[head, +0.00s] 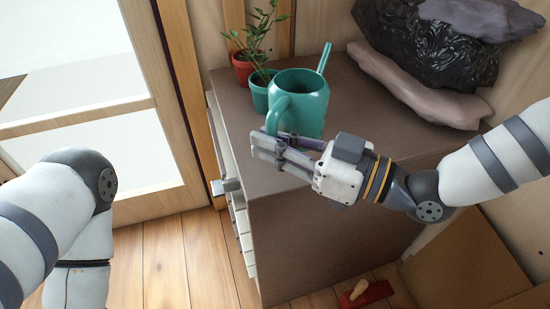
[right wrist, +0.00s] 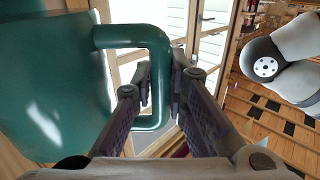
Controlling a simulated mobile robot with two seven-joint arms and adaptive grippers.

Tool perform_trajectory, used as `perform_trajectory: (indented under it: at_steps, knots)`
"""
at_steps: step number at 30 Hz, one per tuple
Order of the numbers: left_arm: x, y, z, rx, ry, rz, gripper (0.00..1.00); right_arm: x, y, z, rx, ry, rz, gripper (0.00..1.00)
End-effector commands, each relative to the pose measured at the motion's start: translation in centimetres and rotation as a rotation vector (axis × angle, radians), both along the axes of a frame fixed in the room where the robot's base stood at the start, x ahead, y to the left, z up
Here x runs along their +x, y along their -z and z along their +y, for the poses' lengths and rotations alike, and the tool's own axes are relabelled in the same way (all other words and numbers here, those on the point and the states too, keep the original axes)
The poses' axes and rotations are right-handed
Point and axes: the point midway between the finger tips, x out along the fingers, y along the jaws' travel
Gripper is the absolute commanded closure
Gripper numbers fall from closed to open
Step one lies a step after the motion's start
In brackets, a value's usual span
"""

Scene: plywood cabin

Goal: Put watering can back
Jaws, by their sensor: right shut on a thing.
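The teal watering can (head: 305,108) is upright over the brown cabinet top (head: 350,125), close to its left edge. Its spout points up to the right and its handle faces my right gripper. I cannot tell whether its base touches the top. My right gripper (head: 268,144) is shut on the handle. In the right wrist view the handle (right wrist: 157,60) passes between the fingers of the gripper (right wrist: 158,88), with the can body (right wrist: 50,85) at the left. My left arm shows at the left of the head view, but its gripper is outside the picture.
A potted plant in a red pot (head: 243,68) and a teal pot (head: 261,90) stand just behind the can. Black and grey bags (head: 430,45) fill the back right of the top. A red-based object (head: 366,293) lies low beside the cabinet. A glazed door (head: 80,100) is at the left.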

Motion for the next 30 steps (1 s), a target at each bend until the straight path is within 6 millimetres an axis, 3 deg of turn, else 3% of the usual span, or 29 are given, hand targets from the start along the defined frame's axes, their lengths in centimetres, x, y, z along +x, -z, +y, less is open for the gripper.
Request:
perform_trajectory:
  at_steps: [7, 12, 23, 24, 26, 27, 30]
  knots:
    - [-0.5, 0.7, 0.0, 0.000, 0.001, 0.017, 0.04, 1.9, 2.1, 0.0, 0.003, -0.001, -0.007, 1.00]
    - [-1.0, 1.3, 0.0, 0.000, 0.002, 0.031, 0.04, 1.9, 5.0, 0.0, 0.004, -0.001, -0.004, 1.00]
    - [-1.1, 1.3, 0.0, 0.000, 0.002, 0.033, 0.04, 1.9, 5.4, 0.0, 0.003, -0.001, -0.008, 1.00]
    - [-1.1, 1.4, 0.0, 0.000, 0.002, 0.034, 0.04, 1.9, 5.6, 0.0, 0.001, -0.001, -0.003, 0.84]
    - [-1.0, 1.3, 0.0, 0.000, 0.002, 0.033, 0.04, 1.9, 5.5, 0.0, 0.001, -0.001, -0.004, 0.71]
    - [-1.0, 1.3, 0.0, 0.000, 0.002, 0.033, 0.04, 1.9, 5.5, 0.0, 0.001, -0.001, -0.004, 0.66]
    - [-1.0, 1.3, 0.0, 0.000, 0.002, 0.033, 0.04, 1.9, 5.5, 0.0, 0.001, -0.001, -0.004, 0.66]
